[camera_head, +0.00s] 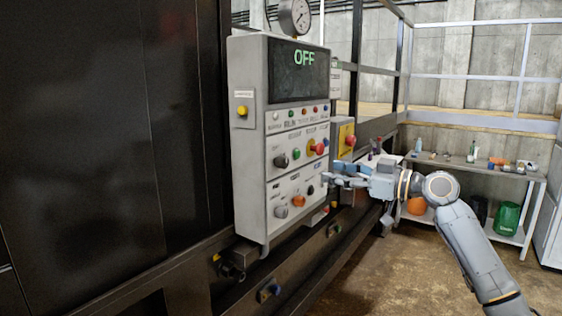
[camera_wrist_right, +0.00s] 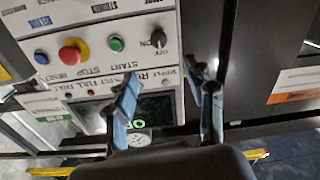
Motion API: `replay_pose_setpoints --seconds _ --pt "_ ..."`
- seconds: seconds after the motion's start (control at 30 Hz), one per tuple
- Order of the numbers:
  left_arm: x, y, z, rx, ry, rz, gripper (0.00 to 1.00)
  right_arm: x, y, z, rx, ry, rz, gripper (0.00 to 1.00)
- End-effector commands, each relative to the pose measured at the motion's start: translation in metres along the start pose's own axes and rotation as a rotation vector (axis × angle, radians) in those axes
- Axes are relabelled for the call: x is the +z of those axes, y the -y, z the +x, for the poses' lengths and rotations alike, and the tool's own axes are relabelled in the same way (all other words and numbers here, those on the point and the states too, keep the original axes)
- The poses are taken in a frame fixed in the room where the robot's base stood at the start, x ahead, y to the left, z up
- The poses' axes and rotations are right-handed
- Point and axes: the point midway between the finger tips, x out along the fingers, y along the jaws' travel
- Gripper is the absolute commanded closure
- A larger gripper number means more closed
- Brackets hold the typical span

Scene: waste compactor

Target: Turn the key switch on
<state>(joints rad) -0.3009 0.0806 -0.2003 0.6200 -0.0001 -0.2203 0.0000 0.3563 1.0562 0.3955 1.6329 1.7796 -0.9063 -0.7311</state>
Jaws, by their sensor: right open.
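The grey control panel (camera_head: 251,170) stands left of centre in the head view, with OFF in green on its display (camera_head: 297,73). A dark knob (camera_head: 281,160) at the left end of its middle row looks like the key switch. It also shows in the right wrist view (camera_wrist_right: 158,40), beside an OFF label. My right gripper (camera_head: 327,178) is in front of the panel's lower right side, apart from the knob in the head view. In the wrist view its two fingers (camera_wrist_right: 164,82) are spread and empty, with the knob beyond the gap. My left gripper is out of view.
A green button (camera_wrist_right: 116,43), a red stop button (camera_wrist_right: 73,51) and a blue button (camera_wrist_right: 41,57) share the knob's row. A dark machine wall (camera_head: 110,130) stands left of the panel. A dark rail runs below it. A workbench (camera_head: 470,165) with small items stands behind my right arm.

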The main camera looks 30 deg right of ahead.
Motion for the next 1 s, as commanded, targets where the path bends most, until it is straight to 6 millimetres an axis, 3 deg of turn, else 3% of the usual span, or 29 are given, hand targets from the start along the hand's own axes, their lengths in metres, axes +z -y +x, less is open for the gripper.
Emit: replay_pose_setpoints --seconds 0.3,0.6,0.8,1.0 --pt "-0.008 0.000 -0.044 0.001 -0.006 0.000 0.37 -0.007 -0.002 0.060 0.001 -0.003 0.007 0.46" --pt "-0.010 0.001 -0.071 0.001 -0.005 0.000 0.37 -0.003 -0.002 0.114 0.003 0.000 0.007 0.46" --pt "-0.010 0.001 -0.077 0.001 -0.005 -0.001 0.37 0.000 -0.001 0.128 0.002 0.001 0.004 0.46" --pt "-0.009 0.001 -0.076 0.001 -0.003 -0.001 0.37 0.002 -0.001 0.130 0.003 0.002 0.003 0.46"
